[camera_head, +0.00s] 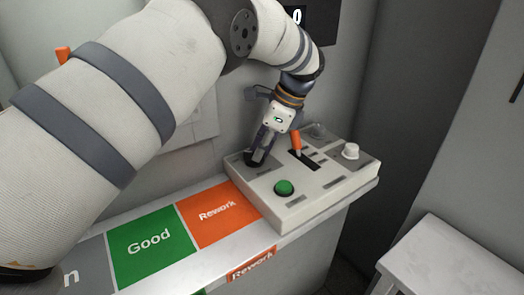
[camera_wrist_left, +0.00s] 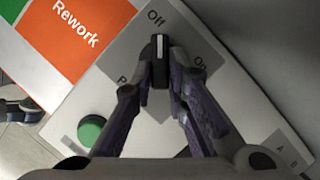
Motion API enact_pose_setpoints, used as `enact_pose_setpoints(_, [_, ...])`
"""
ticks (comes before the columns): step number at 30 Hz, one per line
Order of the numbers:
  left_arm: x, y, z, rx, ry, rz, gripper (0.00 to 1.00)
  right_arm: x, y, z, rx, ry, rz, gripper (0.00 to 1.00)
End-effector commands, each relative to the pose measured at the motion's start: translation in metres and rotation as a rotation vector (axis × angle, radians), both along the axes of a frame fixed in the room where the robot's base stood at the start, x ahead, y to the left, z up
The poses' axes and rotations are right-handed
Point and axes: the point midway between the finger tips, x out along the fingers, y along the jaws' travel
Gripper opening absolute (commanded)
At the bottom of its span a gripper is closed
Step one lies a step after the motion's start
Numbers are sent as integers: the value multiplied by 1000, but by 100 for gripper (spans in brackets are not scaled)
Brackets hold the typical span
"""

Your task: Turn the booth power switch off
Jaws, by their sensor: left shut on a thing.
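The booth power switch is a black rotary knob (camera_wrist_left: 159,65) with a white line, on a grey plate lettered "Off" above it and "On" to its right in the left wrist view. The white line points up, roughly toward "Off". My left gripper (camera_wrist_left: 158,78) is shut on the knob, one finger on each side. In the head view my left gripper (camera_head: 258,157) reaches down to the far left corner of the white control panel (camera_head: 255,198). There the fingers mostly hide the knob.
A green button (camera_head: 284,187), an orange lever (camera_head: 296,144) and a white knob (camera_head: 350,151) stand on the same panel. Left of it lie the orange "Rework" (camera_head: 215,222) and green "Good" (camera_head: 150,260) areas. A wall (camera_head: 233,130) is close behind.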

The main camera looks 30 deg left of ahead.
Motion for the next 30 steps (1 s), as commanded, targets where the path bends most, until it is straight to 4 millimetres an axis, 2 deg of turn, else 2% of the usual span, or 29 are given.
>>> enact_pose_setpoints(17, [-1, -1, -2, -4, 4, 29, 0, -2, 0, -2, 1, 5, 1, 40])
enact_pose_setpoints(18, [-1, -1, -2, -4, 5, 30, 21, -2, 0, -2, 1, 5, 1, 40])
enact_pose_setpoints(20, [-1, 0, -2, -3, 4, 29, 34, -2, 0, -2, 1, 5, 1, 40])
enact_pose_setpoints(30, [1, -1, 3, -1, -1, 27, 34, -1, 0, -2, 0, 5, 1, 40])
